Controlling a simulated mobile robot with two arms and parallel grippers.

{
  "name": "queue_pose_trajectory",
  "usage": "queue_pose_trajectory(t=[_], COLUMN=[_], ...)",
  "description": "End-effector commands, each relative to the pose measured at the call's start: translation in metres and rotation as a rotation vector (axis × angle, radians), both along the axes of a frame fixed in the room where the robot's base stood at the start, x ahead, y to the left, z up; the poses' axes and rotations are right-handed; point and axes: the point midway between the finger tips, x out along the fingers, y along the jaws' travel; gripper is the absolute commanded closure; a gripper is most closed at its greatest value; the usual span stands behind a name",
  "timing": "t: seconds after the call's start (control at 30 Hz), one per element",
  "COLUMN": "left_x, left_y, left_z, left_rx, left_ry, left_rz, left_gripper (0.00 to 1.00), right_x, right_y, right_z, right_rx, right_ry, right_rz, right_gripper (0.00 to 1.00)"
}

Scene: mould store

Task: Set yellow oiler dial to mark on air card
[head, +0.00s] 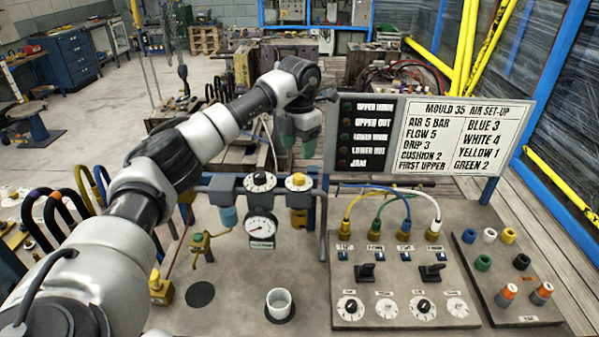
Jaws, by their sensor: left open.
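The oiler's yellow dial (298,181) sits on top of the air unit, above an amber bowl (299,217); its exact setting is too small to read. The air card (455,137) is a white panel headed "MOULD 35 AIR SET-UP", with AIR 5 BAR, FLOW 5, DRIP 3, CUSHION 2, FIRST UPPER, and BLUE 3, WHITE 4, YELLOW 1, GREEN 2. My left gripper (298,147) points down with teal fingertips apart and empty. In the picture it is just above the yellow dial, with a gap between them. My right gripper is not in view.
A black dial (260,182) stands left of the yellow one, above a gauge (261,228). A white cup (279,303) is on the bench. Right are a valve panel (400,270) with coloured hoses and a plug board (505,265). A lamp panel (365,134) adjoins the card.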

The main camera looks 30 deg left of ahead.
Motion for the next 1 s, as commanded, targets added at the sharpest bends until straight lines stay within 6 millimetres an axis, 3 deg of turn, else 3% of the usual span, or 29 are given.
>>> queue_pose_trajectory(t=[0.3, 0.5, 0.87, 1.0], left_x=[-0.001, 0.0, 0.0, 0.0], left_y=[-0.001, -0.001, -0.001, -0.001], left_z=[-0.058, -0.081, -0.087, -0.087], left_rx=[-0.002, -0.004, -0.004, -0.004], left_ry=[0.003, 0.0, -0.002, -0.002], left_rz=[-0.002, -0.003, -0.003, -0.003], left_gripper=[0.41, 0.41, 0.41, 0.63], right_x=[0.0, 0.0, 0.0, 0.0], right_y=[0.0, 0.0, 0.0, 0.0], right_z=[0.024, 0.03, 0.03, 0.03], right_rx=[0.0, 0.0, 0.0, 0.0], right_ry=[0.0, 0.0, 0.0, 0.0], right_rz=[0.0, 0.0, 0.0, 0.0], right_gripper=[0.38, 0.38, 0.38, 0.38])
